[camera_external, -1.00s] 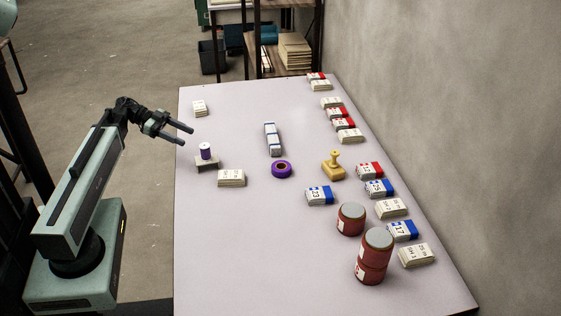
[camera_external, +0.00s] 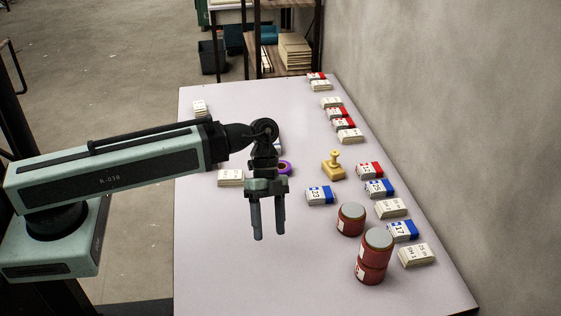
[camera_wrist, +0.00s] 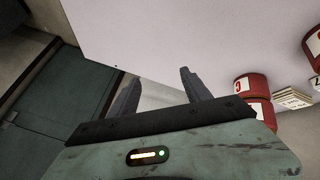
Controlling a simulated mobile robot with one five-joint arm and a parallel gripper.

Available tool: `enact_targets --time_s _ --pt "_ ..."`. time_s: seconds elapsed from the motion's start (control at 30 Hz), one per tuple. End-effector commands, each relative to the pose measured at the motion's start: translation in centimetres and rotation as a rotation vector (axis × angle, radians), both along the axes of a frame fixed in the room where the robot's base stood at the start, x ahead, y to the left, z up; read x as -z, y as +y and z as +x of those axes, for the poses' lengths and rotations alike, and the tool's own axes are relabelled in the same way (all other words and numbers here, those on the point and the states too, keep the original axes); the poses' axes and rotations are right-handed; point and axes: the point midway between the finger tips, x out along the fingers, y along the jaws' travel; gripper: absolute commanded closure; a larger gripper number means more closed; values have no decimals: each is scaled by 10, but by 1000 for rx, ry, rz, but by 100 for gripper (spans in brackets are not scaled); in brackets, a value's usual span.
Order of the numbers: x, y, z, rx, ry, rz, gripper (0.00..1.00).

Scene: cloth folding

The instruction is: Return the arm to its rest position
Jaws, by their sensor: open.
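My gripper (camera_external: 269,230) hangs over the middle of the table in the external view, fingers pointing down toward the near side. Its two fingers are apart with nothing between them. My arm reaches out to the right from its base at the left, upper link nearly level. In the wrist view my gripper (camera_wrist: 154,85) shows its two dark fingers spread, with the pale table top and its edge beyond them. My arm hides part of the table's left side, including where the purple spool stood.
The table (camera_external: 215,270) is clear at the near left. Red tins (camera_external: 374,258) stand at the near right, and one red tin (camera_external: 351,219) beside them. Packets such as a blue-and-white one (camera_external: 320,196), a yellow stamp (camera_external: 333,167) and a purple tape roll (camera_external: 286,168) lie behind. A wall runs along the right.

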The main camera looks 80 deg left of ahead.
Motion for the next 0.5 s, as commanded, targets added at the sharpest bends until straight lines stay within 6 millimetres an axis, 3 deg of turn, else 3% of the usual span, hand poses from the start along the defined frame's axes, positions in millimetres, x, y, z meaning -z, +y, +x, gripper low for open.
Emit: enact_targets --time_s 0.03,0.17,0.27,0.4,0.5 --pt "-5 -17 -5 -12 37 59 43" --pt "4 -35 -13 -151 132 264 43" --pt "13 -22 -13 -333 175 404 43" --pt "21 17 -7 -636 212 545 43" --pt "22 33 -3 -817 225 594 43"
